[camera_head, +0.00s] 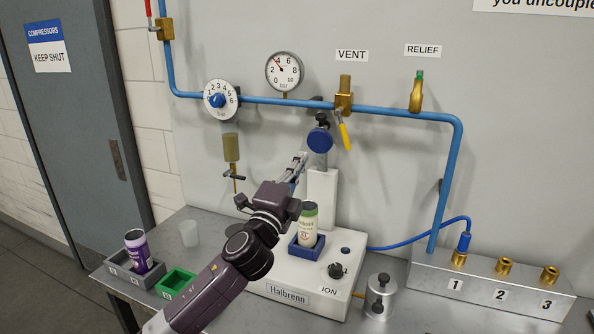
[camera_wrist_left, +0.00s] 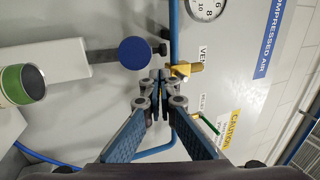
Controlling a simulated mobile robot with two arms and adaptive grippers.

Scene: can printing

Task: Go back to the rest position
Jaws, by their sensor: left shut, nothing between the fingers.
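My left gripper (camera_head: 299,160) is shut and empty. It is raised in front of the wall panel, just left of and below the blue round head (camera_head: 320,140) of the white machine (camera_head: 300,288). In the left wrist view its fingertips (camera_wrist_left: 160,80) meet, and the blue round head (camera_wrist_left: 134,53) is beside them, apart as far as I can tell. A cream can with a green top (camera_head: 308,224) stands upright in the machine's blue holder (camera_head: 306,250). The can also shows in the left wrist view (camera_wrist_left: 22,85). My right gripper is not in view.
A purple can (camera_head: 137,250) leans in a grey rack (camera_head: 126,279) beside a green tray (camera_head: 174,283). A translucent cup (camera_head: 189,233) stands behind. Blue pipe (camera_head: 300,102) with gauge (camera_head: 285,71) and valves runs above. A metal pot (camera_head: 380,298) and numbered sockets (camera_head: 484,290) are right.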

